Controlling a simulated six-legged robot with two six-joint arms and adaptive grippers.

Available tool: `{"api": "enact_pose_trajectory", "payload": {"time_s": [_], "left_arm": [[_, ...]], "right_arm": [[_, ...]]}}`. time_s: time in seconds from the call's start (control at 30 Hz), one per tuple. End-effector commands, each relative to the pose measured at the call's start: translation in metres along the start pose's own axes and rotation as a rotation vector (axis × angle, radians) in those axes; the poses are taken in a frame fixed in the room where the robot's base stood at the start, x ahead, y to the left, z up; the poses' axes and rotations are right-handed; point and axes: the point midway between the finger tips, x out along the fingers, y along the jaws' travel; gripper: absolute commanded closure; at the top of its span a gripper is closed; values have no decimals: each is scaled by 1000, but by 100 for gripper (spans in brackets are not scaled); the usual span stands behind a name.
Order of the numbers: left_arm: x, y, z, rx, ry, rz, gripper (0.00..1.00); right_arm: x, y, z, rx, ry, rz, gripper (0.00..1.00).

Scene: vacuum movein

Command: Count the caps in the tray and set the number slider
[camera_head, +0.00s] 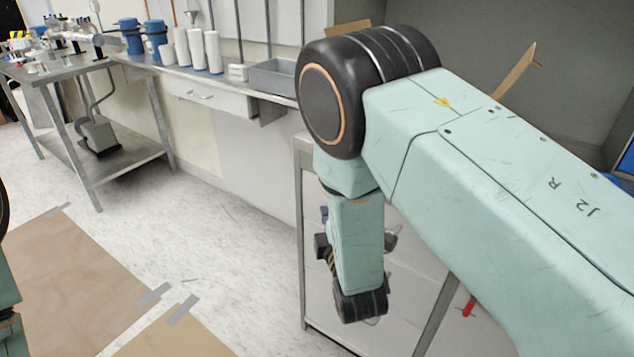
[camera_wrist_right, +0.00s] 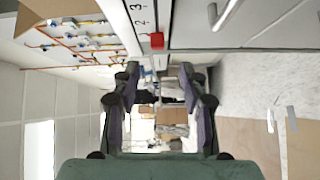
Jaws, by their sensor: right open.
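A number scale (camera_wrist_right: 142,14) with the digits 2 and 3 shows at the top of the right wrist view. A red block, apparently the slider knob (camera_wrist_right: 157,40), sits at its lower end. A small red piece (camera_head: 468,308) also shows in the head view, right of my right forearm, perhaps the same knob. My right gripper (camera_wrist_right: 160,74) is open and empty, its fingertips just below and to either side of the red block in that picture; whether they touch it cannot be told. My left gripper is out of view. I see no caps clearly.
A grey bin (camera_head: 273,76) stands on the long counter (camera_head: 222,82), beside white cylinders (camera_head: 197,50) and blue containers (camera_head: 131,36). A steel table (camera_head: 92,68) stands at the left. Brown sheets (camera_head: 70,280) are taped to the floor. A handle (camera_wrist_right: 226,14) juts out near the scale.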

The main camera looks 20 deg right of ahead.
Motion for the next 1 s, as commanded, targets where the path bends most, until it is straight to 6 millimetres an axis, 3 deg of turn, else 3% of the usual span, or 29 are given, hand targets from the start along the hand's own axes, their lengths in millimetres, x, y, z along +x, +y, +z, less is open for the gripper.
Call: {"api": "enact_pose_trajectory", "payload": {"time_s": [0.23, 0.7, 1.0], "left_arm": [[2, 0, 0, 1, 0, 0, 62], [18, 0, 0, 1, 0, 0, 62], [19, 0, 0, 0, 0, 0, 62]], "right_arm": [[5, 2, 3, -61, -1, 12, 57], [69, 2, 0, -59, -1, 11, 57], [77, 3, -1, -60, 0, 9, 57]]}}
